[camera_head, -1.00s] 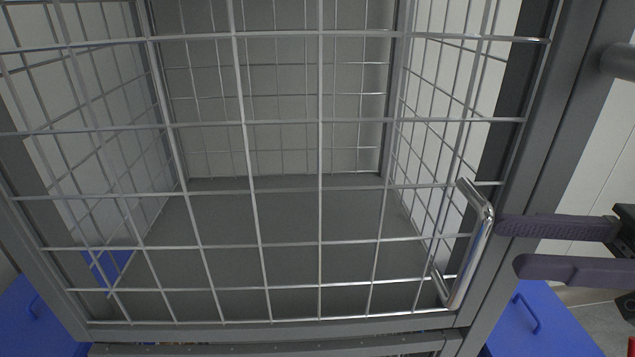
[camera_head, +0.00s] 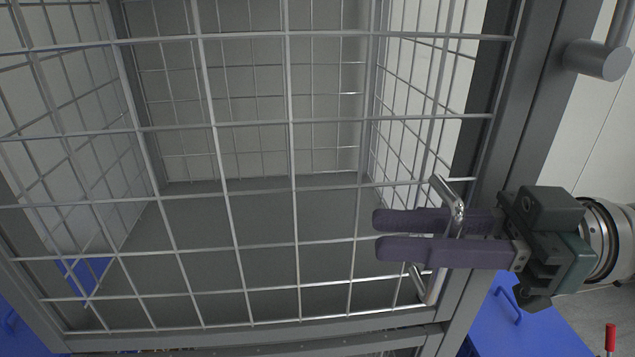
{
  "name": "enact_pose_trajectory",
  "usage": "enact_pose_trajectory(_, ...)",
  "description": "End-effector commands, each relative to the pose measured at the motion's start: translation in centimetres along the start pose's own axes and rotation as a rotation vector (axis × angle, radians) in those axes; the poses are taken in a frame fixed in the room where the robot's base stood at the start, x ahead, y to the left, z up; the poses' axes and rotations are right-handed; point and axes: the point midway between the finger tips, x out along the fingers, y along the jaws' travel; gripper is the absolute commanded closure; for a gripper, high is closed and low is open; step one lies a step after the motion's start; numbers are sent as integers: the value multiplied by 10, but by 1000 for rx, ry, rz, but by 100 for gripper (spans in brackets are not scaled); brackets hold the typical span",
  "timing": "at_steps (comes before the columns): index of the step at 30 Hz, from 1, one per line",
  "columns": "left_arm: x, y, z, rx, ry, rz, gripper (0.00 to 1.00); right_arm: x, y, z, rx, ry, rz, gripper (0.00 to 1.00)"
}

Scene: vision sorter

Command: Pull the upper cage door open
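The upper cage door (camera_head: 294,190) is a grey wire grid that fills most of the view and looks closed against its frame. Its silver bar handle (camera_head: 437,287) is at the door's lower right. My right gripper (camera_head: 376,235) comes in from the right, its two purple fingers reaching past the handle on either side. The handle bar shows in front of the upper finger and passes behind the lower one. The fingers are close together, apparently shut on the bar; the lower finger hides the bar's middle. My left gripper is not in view.
A grey frame post (camera_head: 520,150) stands right of the door, with a grey cylindrical fitting (camera_head: 598,60) near its top. Blue boxes (camera_head: 515,325) are low on the right and left. The cage interior behind the grid looks empty.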

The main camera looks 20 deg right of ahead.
Motion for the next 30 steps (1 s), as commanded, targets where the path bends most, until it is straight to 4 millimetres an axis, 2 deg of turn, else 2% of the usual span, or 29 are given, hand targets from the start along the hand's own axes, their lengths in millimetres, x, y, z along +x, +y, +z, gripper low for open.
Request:
enact_pose_trajectory(1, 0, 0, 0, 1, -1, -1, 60, 0, 0, 0, 0, 0, 0, 79)
enact_pose_trajectory(7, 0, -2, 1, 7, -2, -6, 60, 0, 0, 0, 0, -1, 0, 100)
enact_pose_trajectory(30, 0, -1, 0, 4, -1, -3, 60, 0, 0, 0, 0, -1, 0, 100)
